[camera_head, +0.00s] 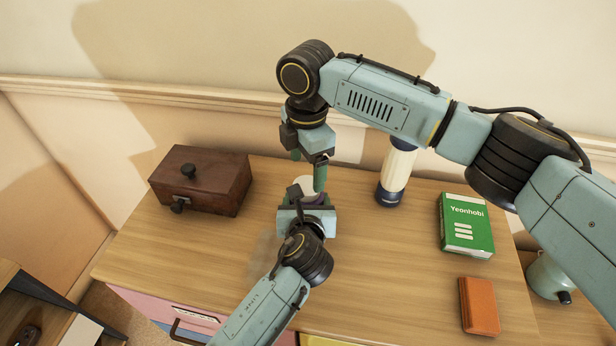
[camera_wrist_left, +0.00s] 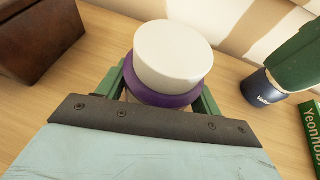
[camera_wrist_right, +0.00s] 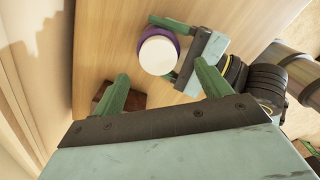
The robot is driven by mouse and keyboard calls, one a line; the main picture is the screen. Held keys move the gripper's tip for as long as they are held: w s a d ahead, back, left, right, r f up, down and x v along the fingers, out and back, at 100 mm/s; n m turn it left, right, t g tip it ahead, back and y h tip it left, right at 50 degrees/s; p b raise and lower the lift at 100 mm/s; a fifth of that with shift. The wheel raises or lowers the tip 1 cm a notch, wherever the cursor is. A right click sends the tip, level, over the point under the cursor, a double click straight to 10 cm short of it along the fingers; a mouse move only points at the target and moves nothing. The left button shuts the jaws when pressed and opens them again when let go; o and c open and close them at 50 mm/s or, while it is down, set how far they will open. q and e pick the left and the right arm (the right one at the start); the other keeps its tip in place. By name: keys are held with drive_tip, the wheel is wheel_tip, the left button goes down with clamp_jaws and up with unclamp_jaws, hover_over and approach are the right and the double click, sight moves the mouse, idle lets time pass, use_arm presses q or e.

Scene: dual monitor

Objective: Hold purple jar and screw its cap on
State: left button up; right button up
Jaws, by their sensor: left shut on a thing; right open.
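The purple jar (camera_wrist_left: 165,97) stands on the wooden table with its white cap (camera_wrist_left: 173,55) on top. In the right wrist view the cap (camera_wrist_right: 158,54) hides most of the purple jar (camera_wrist_right: 163,35). My left gripper (camera_wrist_left: 165,92) is shut on the jar, its green fingers on either side below the cap. My right gripper (camera_head: 310,172) points down above the jar and cap. In the right wrist view its green fingers (camera_wrist_right: 163,88) are spread, with nothing between them. Whether the cap is fully seated cannot be told.
A brown wooden box (camera_head: 202,180) with knobs sits on the left. A white and navy bottle (camera_head: 396,172) stands behind to the right. A green book (camera_head: 466,225) and an orange-brown book (camera_head: 479,306) lie on the right.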

use_arm(q)
drive_tip(key=shift+s+d, duration=0.1)
drive_tip(key=shift+d, duration=0.05)
drive_tip(key=o, duration=2)
drive_tip(key=shift+c, duration=0.2)
use_arm(e)
wheel_tip(320, 180, up, 7)
drive_tip(key=shift+w+f, duration=0.15)
use_arm(q)
drive_tip(key=shift+s+r, duration=0.1)
use_arm(e)
drive_tip(key=shift+d, duration=0.1)
use_arm(q)
drive_tip(key=p+v, duration=0.3)
drive_tip(key=v, duration=1)
use_arm(e)
wheel_tip(320, 180, up, 3)
drive_tip(key=shift+r, duration=0.1)
use_arm(q)
drive_tip(key=shift+s, duration=0.15)
